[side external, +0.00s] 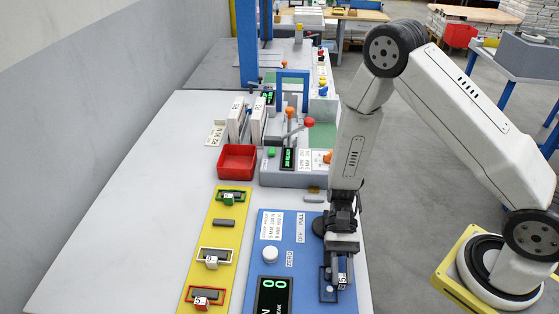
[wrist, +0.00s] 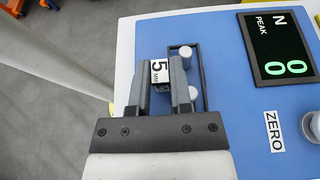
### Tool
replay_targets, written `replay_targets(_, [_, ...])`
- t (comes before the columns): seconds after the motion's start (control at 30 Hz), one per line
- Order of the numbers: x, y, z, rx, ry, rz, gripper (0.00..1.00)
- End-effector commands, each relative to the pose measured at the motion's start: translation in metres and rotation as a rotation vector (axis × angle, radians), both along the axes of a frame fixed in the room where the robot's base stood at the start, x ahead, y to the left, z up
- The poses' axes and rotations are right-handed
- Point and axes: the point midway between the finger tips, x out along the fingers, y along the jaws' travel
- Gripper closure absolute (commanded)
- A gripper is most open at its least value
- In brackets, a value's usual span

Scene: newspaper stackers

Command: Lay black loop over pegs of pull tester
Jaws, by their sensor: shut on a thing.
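The black loop (wrist: 204,82) is a thin dark rectangular frame with a white "5 MM" tag (wrist: 158,72). My gripper (wrist: 160,92) is shut on the loop at its tag side, over the blue pull tester (wrist: 235,130). In the wrist view the frame outlines two pale pegs, the upper peg (wrist: 185,52) and the lower peg (wrist: 194,95), partly behind a finger. I cannot tell how far down the pegs it sits. In the side view the loop (side external: 321,285) shows beside my gripper (side external: 341,272), low at the tester's right part.
The tester has a digital display (wrist: 278,45) reading zeros and a ZERO knob (side external: 270,255). A yellow tray (side external: 229,240) left of it holds green, white and red tagged loops, plus a bare dark block (side external: 223,222). A red bin (side external: 238,158) stands behind.

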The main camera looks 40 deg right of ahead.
Motion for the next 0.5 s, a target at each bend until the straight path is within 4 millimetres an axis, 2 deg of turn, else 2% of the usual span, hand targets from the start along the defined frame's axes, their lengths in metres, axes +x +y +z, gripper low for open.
replay_targets(0.1, [-0.0001,0.0001,-0.0019,0.0,0.0,0.0,1.0])
replay_targets(0.13, [0.0,0.0,-0.0018,0.0,0.0,0.0,0.69])
replay_targets(0.23, [0.0002,0.0001,-0.0018,0.0,-0.001,-0.001,0.37])
replay_targets(0.27, [0.0002,0.0,-0.0019,0.0,-0.001,-0.001,0.34])
replay_targets(0.5, [0.0003,0.0,-0.0016,0.0,-0.001,-0.001,0.34])
